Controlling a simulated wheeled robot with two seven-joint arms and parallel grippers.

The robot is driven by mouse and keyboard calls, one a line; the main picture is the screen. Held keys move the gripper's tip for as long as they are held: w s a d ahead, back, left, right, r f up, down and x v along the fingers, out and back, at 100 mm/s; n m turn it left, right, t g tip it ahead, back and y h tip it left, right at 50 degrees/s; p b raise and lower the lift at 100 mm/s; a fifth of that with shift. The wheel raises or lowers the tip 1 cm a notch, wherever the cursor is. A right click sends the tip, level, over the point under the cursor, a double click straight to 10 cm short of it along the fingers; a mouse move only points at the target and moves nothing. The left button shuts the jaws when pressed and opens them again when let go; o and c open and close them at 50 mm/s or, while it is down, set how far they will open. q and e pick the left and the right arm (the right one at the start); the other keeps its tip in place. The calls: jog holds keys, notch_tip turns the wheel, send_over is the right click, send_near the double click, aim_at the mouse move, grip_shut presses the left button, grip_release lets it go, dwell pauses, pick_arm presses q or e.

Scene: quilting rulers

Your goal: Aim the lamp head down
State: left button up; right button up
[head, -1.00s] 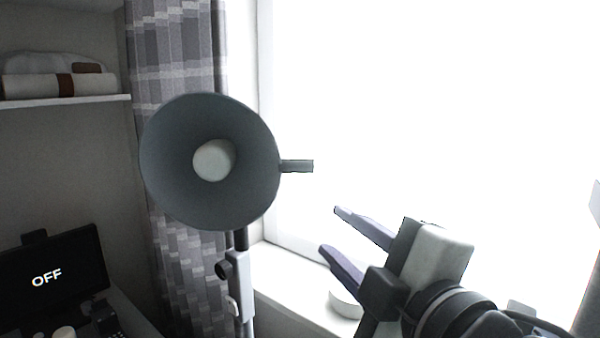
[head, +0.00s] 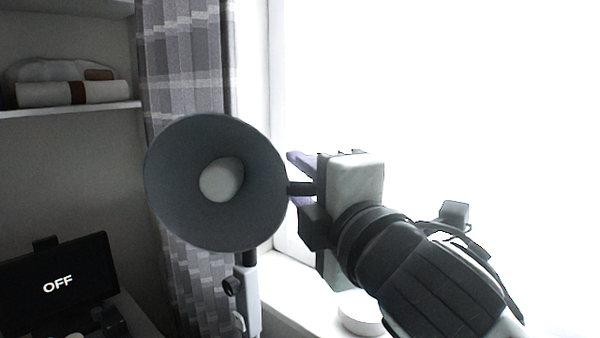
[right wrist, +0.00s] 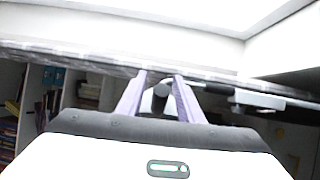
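The grey lamp head (head: 255,200) is a round cone with a pale bulb (head: 221,180) inside. It faces towards me, with its open side roughly upright, on a grey stand (head: 247,300). A short dark handle (head: 303,188) sticks out from its right side. My right gripper (head: 296,178) is at this handle, its purple fingers reaching in from the right. In the right wrist view the two fingers (right wrist: 158,88) stand apart with the dark round handle end (right wrist: 161,90) between them and gaps visible beside it. My left gripper is not in view.
A bright window and sill (head: 285,290) lie behind, with a white round dish (head: 360,315) on the sill. A patterned curtain (head: 187,60) hangs behind the lamp. A dark screen reading OFF (head: 58,284) stands at lower left, below a shelf (head: 70,110).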

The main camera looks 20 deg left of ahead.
jog(key=shift+w+a, duration=0.3)
jog(key=shift+w, duration=0.1)
jog(key=shift+c, duration=0.3)
grip_shut()
